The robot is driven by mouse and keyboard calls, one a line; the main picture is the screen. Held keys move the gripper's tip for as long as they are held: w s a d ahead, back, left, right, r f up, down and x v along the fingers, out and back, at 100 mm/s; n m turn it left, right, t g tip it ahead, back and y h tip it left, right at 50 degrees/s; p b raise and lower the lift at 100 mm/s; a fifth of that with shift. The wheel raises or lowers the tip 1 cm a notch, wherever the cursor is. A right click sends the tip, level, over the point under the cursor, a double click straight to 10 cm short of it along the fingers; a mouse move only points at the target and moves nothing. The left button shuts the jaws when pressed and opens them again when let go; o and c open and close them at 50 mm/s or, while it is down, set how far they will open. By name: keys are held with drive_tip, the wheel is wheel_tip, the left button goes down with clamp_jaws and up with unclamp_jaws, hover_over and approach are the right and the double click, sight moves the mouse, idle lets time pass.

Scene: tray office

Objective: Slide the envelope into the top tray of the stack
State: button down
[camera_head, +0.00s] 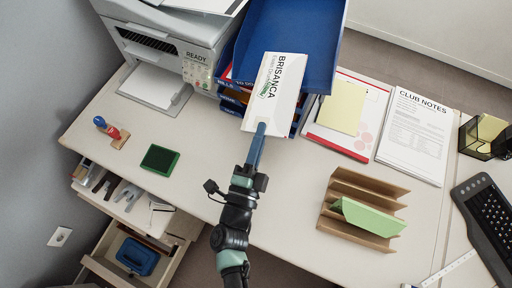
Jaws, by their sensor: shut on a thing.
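A white envelope (273,93) with the printed name BRISANCA and a green mark is held by my gripper (261,128), which is shut on its near edge. The stack of blue trays stands at the back, right of the printer. The top tray (312,62) is blue, with its inside visible. The envelope's far part overlaps the front left of the top tray in this view; I cannot tell whether it is above the tray floor or touching it. Its near part sticks out in front of the tray. The lower trays (231,104) are partly hidden by the envelope.
A grey printer (165,50) stands close to the left of the stack. Papers, including a CLUB NOTES sheet (413,135), lie to the right. A brown sorter (349,192) holds a green envelope (368,217). A green pad (159,158) and stamp (118,138) lie left. A drawer (132,262) is open below.

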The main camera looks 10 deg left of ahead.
sight(265, 117)
drive_tip(key=b+x, duration=0.3)
drive_tip(key=x, duration=1.2)
drive_tip(key=shift+w+a+r+b, duration=0.1)
drive_tip(key=shift+a+r+b, duration=0.1)
drive_tip(key=shift+b, duration=0.1)
drive_tip(key=shift+b+x, duration=0.3)
drive_tip(key=shift+x, duration=0.85)
drive_tip(key=shift+r, duration=0.15)
drive_tip(key=c, duration=0.9)
unclamp_jaws()
drive_tip(key=p+v, duration=0.1)
drive_tip(key=v, duration=1.2)
drive_tip(key=shift+d+p, duration=0.1)
drive_tip(key=shift+p, duration=0.25)
